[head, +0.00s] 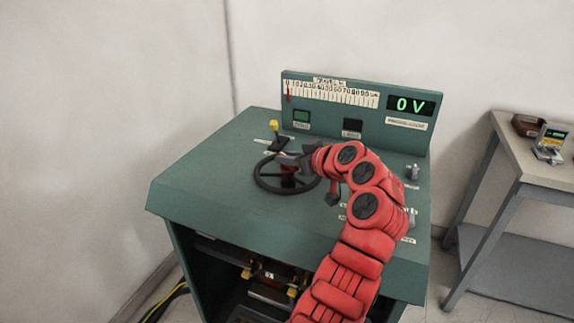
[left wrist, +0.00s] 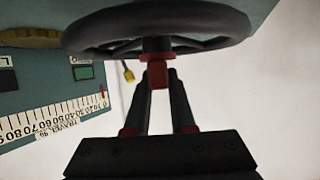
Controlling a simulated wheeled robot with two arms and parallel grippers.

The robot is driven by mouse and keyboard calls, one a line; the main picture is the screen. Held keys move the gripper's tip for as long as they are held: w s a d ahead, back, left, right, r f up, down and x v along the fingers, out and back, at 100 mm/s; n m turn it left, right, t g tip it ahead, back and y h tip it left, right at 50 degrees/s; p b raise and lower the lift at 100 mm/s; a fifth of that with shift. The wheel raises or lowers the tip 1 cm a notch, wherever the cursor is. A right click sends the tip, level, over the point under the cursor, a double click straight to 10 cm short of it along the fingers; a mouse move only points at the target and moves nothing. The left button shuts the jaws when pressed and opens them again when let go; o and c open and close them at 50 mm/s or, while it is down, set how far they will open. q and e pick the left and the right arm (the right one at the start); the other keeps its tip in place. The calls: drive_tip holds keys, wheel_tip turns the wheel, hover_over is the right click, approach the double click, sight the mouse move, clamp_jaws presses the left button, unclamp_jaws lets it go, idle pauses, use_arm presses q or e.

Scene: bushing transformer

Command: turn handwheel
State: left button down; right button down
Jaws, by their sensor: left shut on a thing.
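The black handwheel (head: 262,183) lies on the sloping top of a green console, with a red part (head: 289,170) at its middle. Its rim (left wrist: 100,36) fills the top of the left wrist view. My left gripper (head: 291,160) reaches over the wheel from the right and covers part of it. In the left wrist view, the two fingers (left wrist: 158,82) close together on the wheel's red part (left wrist: 158,74). How deep the grip is cannot be seen. My right gripper is in neither view.
The console's back panel (head: 400,122) carries a travel scale with its red pointer at the low end and a display (head: 411,105) reading 0 V. A yellow-tipped lever (head: 274,128) stands behind the wheel. A grey side table (head: 500,145) stands at right.

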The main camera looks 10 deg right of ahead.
use_arm(q)
drive_tip(key=shift+a+n+y, duration=0.1)
drive_tip(key=shift+n+y, duration=0.2)
idle(0.4)
drive_tip(key=c, duration=0.8)
unclamp_jaws()
drive_tip(key=shift+w, duration=0.15)
drive_tip(key=shift+o, duration=0.2)
drive_tip(key=b+v, duration=0.1)
drive_tip(key=v, duration=1.6)
drive_tip(key=shift+r, duration=0.35)
